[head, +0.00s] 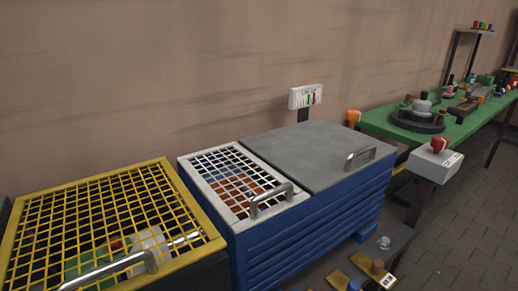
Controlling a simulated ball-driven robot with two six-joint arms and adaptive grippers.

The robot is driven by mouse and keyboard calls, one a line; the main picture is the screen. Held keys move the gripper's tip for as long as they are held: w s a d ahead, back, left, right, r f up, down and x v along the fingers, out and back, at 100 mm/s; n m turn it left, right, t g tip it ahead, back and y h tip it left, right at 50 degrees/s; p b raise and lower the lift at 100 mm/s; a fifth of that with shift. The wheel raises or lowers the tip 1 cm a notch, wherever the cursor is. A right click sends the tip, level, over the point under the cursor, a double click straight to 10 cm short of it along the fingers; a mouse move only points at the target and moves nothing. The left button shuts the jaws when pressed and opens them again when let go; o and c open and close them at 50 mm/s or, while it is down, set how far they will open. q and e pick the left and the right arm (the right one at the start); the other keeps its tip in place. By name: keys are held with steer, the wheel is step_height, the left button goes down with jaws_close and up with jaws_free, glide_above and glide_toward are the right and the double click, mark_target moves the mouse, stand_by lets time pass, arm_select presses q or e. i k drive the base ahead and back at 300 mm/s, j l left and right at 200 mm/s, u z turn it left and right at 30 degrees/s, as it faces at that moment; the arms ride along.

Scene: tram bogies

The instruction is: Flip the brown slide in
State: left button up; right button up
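Two small ochre-brown plates sit low at the bottom edge. One plate (338,279) has a blue knob (354,285) near it; the other carries a brown knob (377,266) and a small white label (388,281). The brown-knobbed one looks like the brown slide, but I cannot tell for sure or read the label. The bottom edge of the picture cuts off part of this group. Neither of my grippers is in view.
A blue bin (300,230) with a grey lid (310,150) and white grid (215,165) stands left of the plates. A yellow mesh cover (100,190) is farther left. A red-button post (437,160) and green bench (470,122) stand right. Paved floor (460,230) is clear.

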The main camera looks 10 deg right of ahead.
mark_target(374, 270)
steer(key=k+l+z, duration=0.1)
steer(key=l+z, duration=0.65)
steer(key=l, duration=0.15)
